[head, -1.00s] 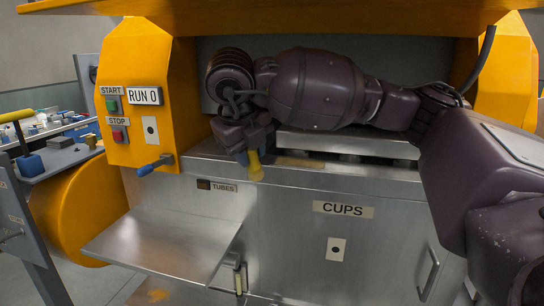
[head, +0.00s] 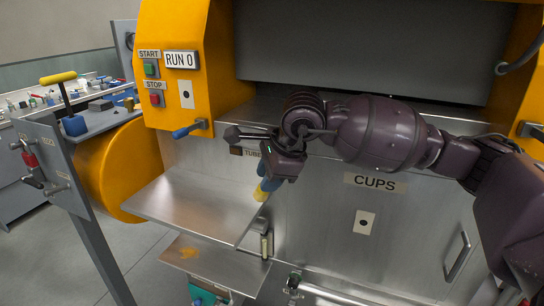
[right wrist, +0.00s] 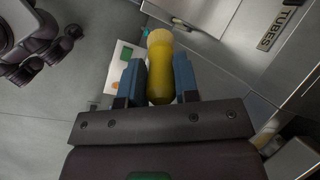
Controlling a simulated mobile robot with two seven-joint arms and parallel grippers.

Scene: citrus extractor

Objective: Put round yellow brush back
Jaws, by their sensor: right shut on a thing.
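My right gripper (head: 268,180) is shut on the round yellow brush (head: 260,194). It holds the brush in the air in front of the machine's steel front, below the TUBES label and over the right edge of the steel shelf. In the right wrist view the brush (right wrist: 160,72) lies between the two blue finger pads, with its rounded paler end pointing away from the gripper. The gripper hides part of the brush in the head view. My left gripper is not in view.
A steel shelf (head: 175,205) juts out at the left, with a lower stained tray (head: 205,262) under it. A side bench (head: 105,120) at the left holds a yellow-handled tool (head: 62,95) with a blue block. A grey panel (head: 50,165) stands in front of it.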

